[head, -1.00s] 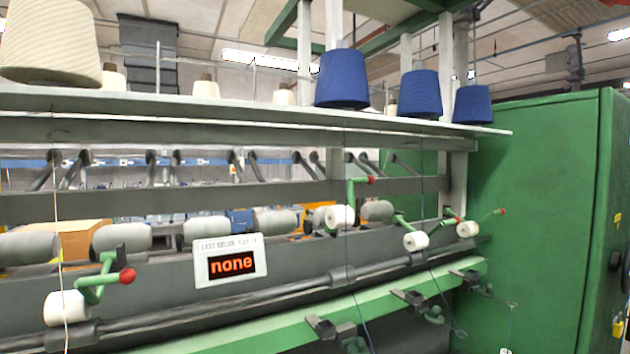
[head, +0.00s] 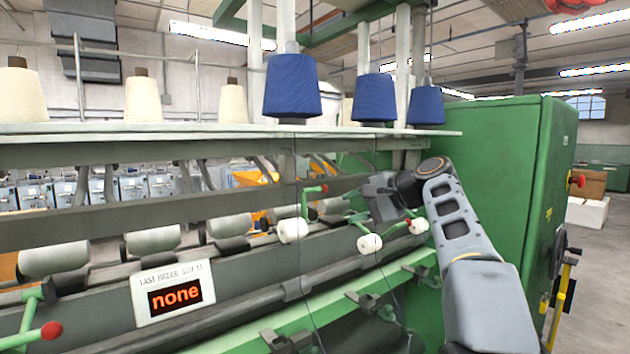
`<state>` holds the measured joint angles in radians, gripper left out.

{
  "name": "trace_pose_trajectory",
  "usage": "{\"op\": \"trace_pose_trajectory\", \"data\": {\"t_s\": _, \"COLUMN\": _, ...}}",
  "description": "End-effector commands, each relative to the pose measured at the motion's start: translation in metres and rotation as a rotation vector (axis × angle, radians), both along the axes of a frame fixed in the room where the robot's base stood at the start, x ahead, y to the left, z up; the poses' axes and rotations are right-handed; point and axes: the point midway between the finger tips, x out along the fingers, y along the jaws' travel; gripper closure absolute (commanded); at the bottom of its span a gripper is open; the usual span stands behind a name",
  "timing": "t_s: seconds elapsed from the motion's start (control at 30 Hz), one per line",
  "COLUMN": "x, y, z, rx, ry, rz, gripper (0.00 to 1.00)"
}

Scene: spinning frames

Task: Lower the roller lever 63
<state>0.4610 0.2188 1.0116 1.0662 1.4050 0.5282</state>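Several green roller levers with red knobs and white rollers sit along the machine's front rail. No number is readable on them, so I cannot tell which is 63. One lever (head: 304,203) stands upright, its red knob high and its white roller (head: 293,230) at its foot. To its right is another white roller (head: 369,243) on a green lever, and a further roller (head: 418,226) lies close to my arm. A lever at the lower left has a low red knob (head: 51,330). My gripper (head: 384,200) is above and close to the two right rollers. Its fingers are too unclear to judge.
A shelf (head: 230,134) with blue yarn cones (head: 375,98) and cream cones (head: 142,98) runs above the levers. A display (head: 174,294) reads "none". A green cabinet (head: 500,180) closes the right end. Open floor (head: 597,260) lies at far right.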

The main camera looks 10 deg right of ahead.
Motion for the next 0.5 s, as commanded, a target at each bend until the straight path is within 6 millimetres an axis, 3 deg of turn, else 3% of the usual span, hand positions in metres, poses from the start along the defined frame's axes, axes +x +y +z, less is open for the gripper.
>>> {"op": "trace_pose_trajectory", "data": {"t_s": 0.03, "x": 0.003, "y": -0.008, "z": 0.016, "rx": 0.030, "ry": -0.017, "rz": 0.000, "gripper": 0.60}}
{"op": "trace_pose_trajectory", "data": {"t_s": 0.2, "x": 0.003, "y": -0.021, "z": 0.045, "rx": 0.102, "ry": -0.058, "rz": 0.018, "gripper": 0.60}}
{"op": "trace_pose_trajectory", "data": {"t_s": 0.37, "x": 0.006, "y": -0.021, "z": 0.053, "rx": 0.127, "ry": -0.073, "rz": 0.028, "gripper": 0.60}}
{"op": "trace_pose_trajectory", "data": {"t_s": 0.5, "x": 0.019, "y": -0.007, "z": 0.049, "rx": 0.131, "ry": -0.075, "rz": 0.031, "gripper": 0.60}}
